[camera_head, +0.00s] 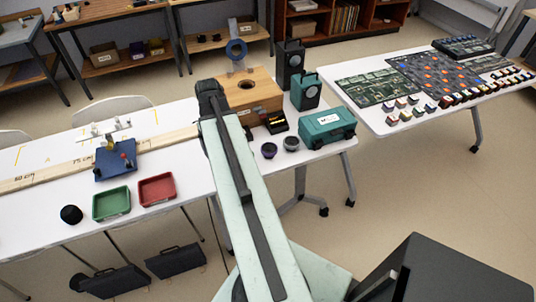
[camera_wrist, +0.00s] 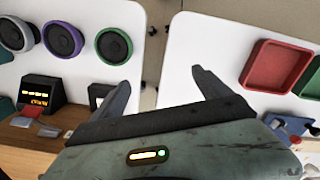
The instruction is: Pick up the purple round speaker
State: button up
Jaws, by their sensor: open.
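The purple round speaker (camera_wrist: 62,39) lies at the upper left of the wrist view, a dark cone inside a purple rim, on a white table. It sits between a green-rimmed speaker (camera_wrist: 114,45) on its right and a pale-rimmed speaker (camera_wrist: 14,33) on its left. In the head view, small dark round speakers (camera_head: 269,150) show right of my arm, their rim colours hard to tell. My gripper (camera_wrist: 160,78) is open and empty, with its fingers over the gap between two white tabletops. The speaker is left of the fingers, not between them. My arm hides part of the head view.
A red tray (camera_head: 157,190) and a green tray (camera_head: 111,204) stand on the left table. A teal case (camera_head: 327,126), a box with a lit display (camera_wrist: 40,92) and a wooden box (camera_head: 247,95) are near the speakers. Upright speakers (camera_head: 305,90) stand behind.

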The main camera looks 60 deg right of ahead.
jog(key=m, duration=0.2)
send_over(269, 148)
jog(key=shift+s+d+f, duration=0.2)
jog(key=shift+d+f, duration=0.15)
jog(key=f+b, duration=0.2)
jog(key=b, duration=0.1)
jog(key=f+b, duration=0.2)
jog(key=f, duration=0.1)
jog(key=f+b, duration=0.3)
jog(key=shift+w+a+f+b, duration=0.1)
jog(key=shift+w+a+b, duration=0.05)
jog(key=shift+a+b, duration=0.15)
jog(key=shift+r, duration=0.2)
jog(key=shift+w, duration=0.1)
jog(key=c, duration=1.9)
notch_tip(269, 148, up, 10)
jog(key=p, duration=1)
jog(key=shift+r+p, duration=0.2)
jog(key=shift+p, duration=0.15)
